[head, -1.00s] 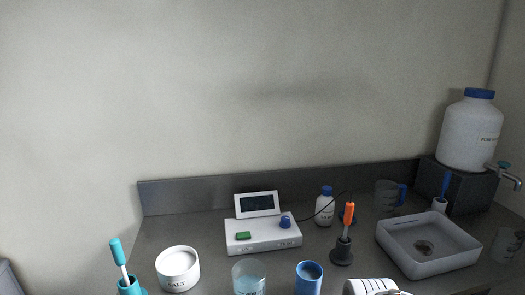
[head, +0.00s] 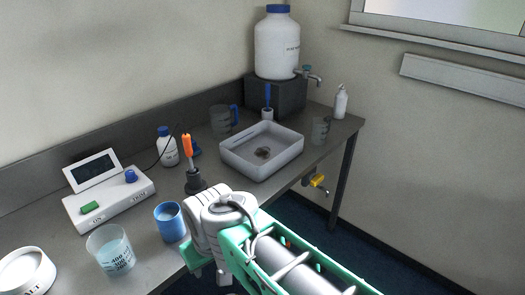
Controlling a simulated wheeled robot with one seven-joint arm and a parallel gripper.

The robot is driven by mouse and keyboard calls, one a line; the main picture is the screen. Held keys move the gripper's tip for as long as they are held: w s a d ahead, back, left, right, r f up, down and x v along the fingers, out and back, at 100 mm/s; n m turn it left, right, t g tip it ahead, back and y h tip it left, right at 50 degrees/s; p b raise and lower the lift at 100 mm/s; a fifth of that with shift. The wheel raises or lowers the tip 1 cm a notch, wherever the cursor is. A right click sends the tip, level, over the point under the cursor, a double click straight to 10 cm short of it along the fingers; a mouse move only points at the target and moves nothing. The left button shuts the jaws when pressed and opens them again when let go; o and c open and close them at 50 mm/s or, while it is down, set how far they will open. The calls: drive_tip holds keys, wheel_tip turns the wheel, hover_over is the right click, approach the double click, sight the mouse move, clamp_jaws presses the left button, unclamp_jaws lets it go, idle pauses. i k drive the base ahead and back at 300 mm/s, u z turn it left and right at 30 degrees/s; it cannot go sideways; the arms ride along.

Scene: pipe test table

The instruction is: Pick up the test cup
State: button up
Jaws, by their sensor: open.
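Which vessel is the test cup I cannot tell for sure. A blue cup (head: 170,222) stands upright near the front edge of the table, just left of my arm. A clear graduated beaker (head: 112,250) with pale blue liquid stands to its left. A clear jug with a blue handle (head: 222,118) stands behind the sink. My green and white arm reaches in from the bottom right, over the front edge. I cannot make out my gripper's fingers.
The grey table (head: 155,262) holds a meter (head: 110,200), a probe in a black stand (head: 195,182), a white bottle (head: 167,150), a salt tub (head: 28,275), a sink (head: 262,160) and a large water container (head: 277,45) with a tap. Floor is open beyond the right end.

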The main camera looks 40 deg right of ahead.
sight(109, 246)
drive_tip(key=z, duration=2.15)
drive_tip(key=k, duration=1.6)
drive_tip(key=u, duration=2.45)
